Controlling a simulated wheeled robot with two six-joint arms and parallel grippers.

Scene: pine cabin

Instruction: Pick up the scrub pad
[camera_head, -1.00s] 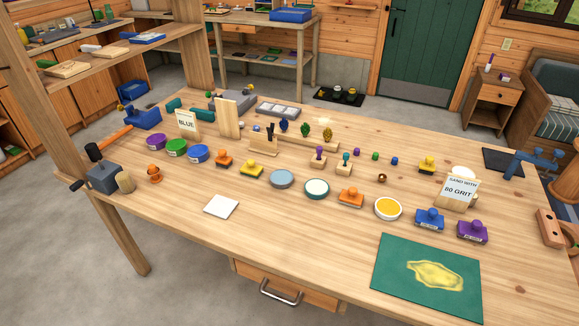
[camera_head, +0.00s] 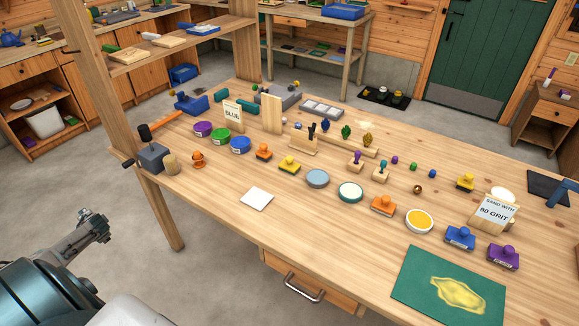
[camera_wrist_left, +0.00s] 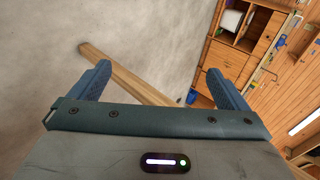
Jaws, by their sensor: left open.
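No thing on the workbench (camera_head: 215,255) is plainly marked as the scrub pad. A flat white square (camera_head: 257,198) lies near the bench's front edge, and I cannot tell whether it is the pad. My left arm comes in at the lower left of the head view, off the bench and over the floor. In the left wrist view my left gripper (camera_wrist_left: 160,88) is open, its two blue fingers wide apart with nothing between them. A wooden post and the grey floor show beyond them. My right gripper is not in view.
Several handled blocks, including an orange one (camera_head: 383,205) and a blue one (camera_head: 460,238), stand on the bench. A green mat (camera_head: 412,283) lies at the front right. A wooden post (camera_head: 165,215) and a vise (camera_head: 152,157) stand at the left. Bench around the white square is clear.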

